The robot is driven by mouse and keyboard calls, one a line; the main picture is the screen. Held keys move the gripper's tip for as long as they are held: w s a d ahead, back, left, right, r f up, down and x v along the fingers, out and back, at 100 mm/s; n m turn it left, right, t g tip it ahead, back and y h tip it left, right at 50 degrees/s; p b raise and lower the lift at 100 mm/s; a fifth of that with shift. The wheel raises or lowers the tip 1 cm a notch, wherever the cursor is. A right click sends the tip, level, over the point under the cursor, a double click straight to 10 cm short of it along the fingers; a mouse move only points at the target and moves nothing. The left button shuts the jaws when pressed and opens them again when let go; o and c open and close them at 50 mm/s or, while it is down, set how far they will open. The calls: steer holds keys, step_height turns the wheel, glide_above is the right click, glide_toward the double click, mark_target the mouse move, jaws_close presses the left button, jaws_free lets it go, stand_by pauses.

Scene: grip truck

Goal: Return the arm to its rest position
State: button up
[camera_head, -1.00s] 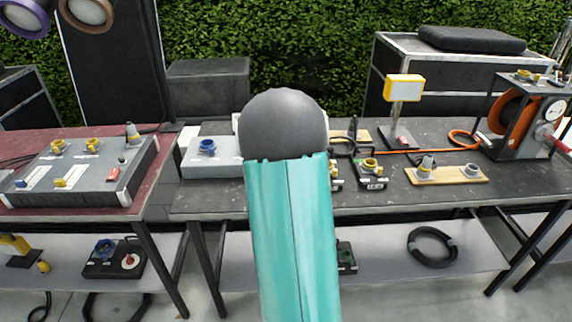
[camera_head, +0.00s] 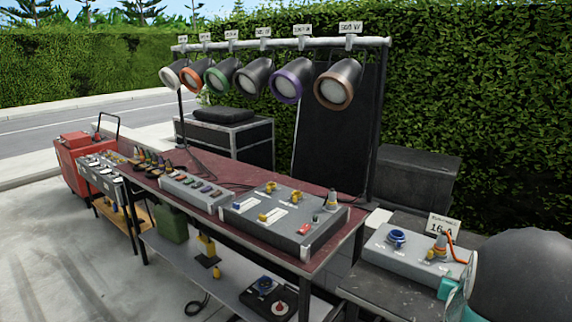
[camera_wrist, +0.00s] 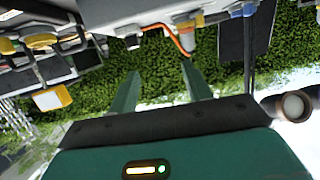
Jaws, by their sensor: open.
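My gripper (camera_wrist: 160,68) shows in the wrist view, which is upside down. Its two teal fingers are spread apart with only hedge seen between them, so it is open and empty. In the head view, my arm shows at the lower right as a dark grey rounded joint (camera_head: 530,278) and a teal part (camera_head: 455,300). The teal part is beside a grey box (camera_head: 412,256) with a blue socket (camera_head: 397,238) and a yellow-grey connector with an orange cable (camera_head: 441,243). That connector also shows in the wrist view (camera_wrist: 188,42), beyond the fingertips. The fingertips are not clear in the head view.
A dark red table (camera_head: 338,240) holds a grey control panel (camera_head: 280,221) and several small devices. A rail of several lamps (camera_head: 333,88) hangs above it. A black case (camera_head: 415,178) stands behind the grey box. Open paving (camera_head: 70,265) lies at the left.

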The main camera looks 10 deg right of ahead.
steer(key=s+a+r+n+g+y, duration=0.1)
steer(key=a+r+n+y, duration=0.2)
steer(key=a, duration=1)
steer(key=a+r+n+y, duration=0.1)
steer(key=a+r+y, duration=0.4)
steer(key=a, duration=0.7)
steer(key=s+a+r+n+g+y, duration=0.2)
steer(key=s+a+n+g, duration=0.2)
steer(key=s+a, duration=1.2)
steer(key=shift+s+r+n, duration=0.4)
steer(key=shift+s, duration=0.05)
